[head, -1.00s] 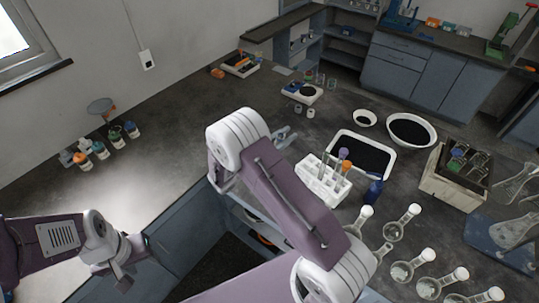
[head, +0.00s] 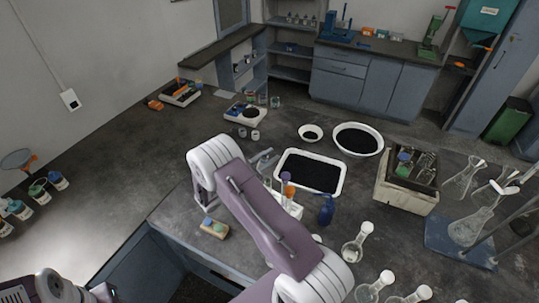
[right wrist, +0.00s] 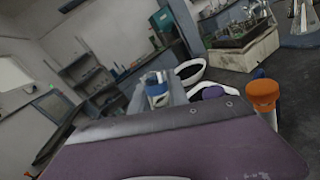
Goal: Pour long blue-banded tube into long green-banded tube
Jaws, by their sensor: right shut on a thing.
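My right gripper (head: 264,160) is beside the upper left of the white tube rack (head: 295,209). In the right wrist view it is shut on a clear tube with a blue band (right wrist: 157,90). The rack is partly hidden behind my right arm. An orange-topped tube (head: 285,177) and a purple-topped tube (head: 289,191) stand in it; the wrist view also shows the orange top (right wrist: 263,94) and the purple top (right wrist: 212,92). I cannot make out a green-banded tube. My left gripper (head: 103,292) is cut off at the bottom left edge, its jaws unclear.
A white tray of dark material (head: 283,160) and two bowls, one large (head: 380,140), lie behind the rack. A blue bottle (head: 327,211) stands right of it, with flasks (head: 356,243) in front. A small block (head: 214,229) lies left. The left bench is largely clear.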

